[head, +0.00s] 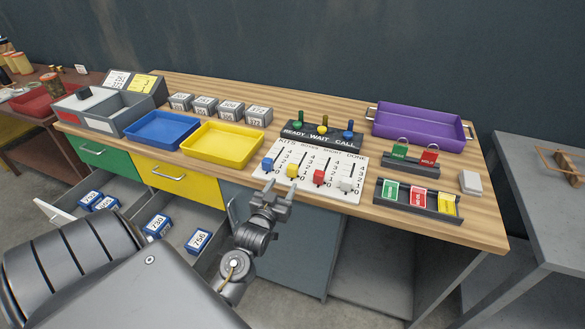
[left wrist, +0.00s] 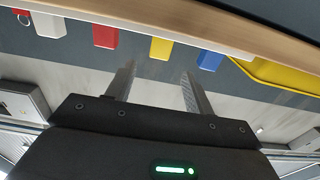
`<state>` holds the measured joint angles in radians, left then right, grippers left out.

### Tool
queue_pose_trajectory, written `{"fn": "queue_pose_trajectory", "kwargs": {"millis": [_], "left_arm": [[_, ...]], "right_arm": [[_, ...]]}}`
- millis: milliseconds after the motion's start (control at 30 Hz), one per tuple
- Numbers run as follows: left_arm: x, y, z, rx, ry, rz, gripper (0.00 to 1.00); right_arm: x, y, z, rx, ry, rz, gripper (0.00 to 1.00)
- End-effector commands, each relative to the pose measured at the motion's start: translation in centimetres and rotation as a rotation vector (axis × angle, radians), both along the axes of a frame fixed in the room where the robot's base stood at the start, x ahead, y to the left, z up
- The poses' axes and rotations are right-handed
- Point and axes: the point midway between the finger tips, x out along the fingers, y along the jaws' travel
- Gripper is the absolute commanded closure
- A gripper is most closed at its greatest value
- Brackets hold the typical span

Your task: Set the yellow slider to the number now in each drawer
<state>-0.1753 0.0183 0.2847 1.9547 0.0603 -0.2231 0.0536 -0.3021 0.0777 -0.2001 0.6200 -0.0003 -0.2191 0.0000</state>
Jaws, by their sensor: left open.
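The yellow slider (head: 292,170) sits at the low end of its slot on the white board (head: 333,158), between the blue slider (head: 267,164) and the red slider (head: 319,177). In the left wrist view the yellow slider (left wrist: 160,48) is ahead of the fingers. My left gripper (head: 279,187) is open and empty, just in front of the board's near edge, apart from the slider. The open green-front drawer (head: 105,152) and yellow-front drawer (head: 178,181) each show two blue numbered boxes, such as one (head: 157,226) in the yellow one. My right gripper is out of view.
A white slider (head: 346,185) stands at the board's right end. A yellow tray (head: 222,145) and a blue tray (head: 162,130) lie left of it. Three knobs (head: 323,125) stand behind, and a rack of coloured cards (head: 418,197) is at right. The bench edge runs under the gripper.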

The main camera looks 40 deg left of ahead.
Motion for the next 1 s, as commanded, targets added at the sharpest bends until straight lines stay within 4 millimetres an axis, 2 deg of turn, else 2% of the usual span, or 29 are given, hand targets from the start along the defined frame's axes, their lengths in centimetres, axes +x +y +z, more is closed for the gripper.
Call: {"fn": "queue_pose_trajectory", "kwargs": {"millis": [300,500,700,933,1000], "left_arm": [[5.6,2.0,0.2,0.000,0.000,0.000,0.47],[8.1,2.8,0.1,0.000,0.000,-0.001,0.47],[9.0,3.1,0.0,0.001,0.001,-0.001,0.47],[9.1,3.2,0.0,0.001,0.001,-0.001,0.47],[9.1,3.2,0.0,0.001,0.001,-0.001,0.55]], "right_arm": [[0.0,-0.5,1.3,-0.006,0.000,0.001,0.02],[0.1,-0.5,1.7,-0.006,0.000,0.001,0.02],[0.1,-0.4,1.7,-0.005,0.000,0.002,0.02],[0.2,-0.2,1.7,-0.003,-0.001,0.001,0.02],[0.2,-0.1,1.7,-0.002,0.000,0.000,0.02]]}}
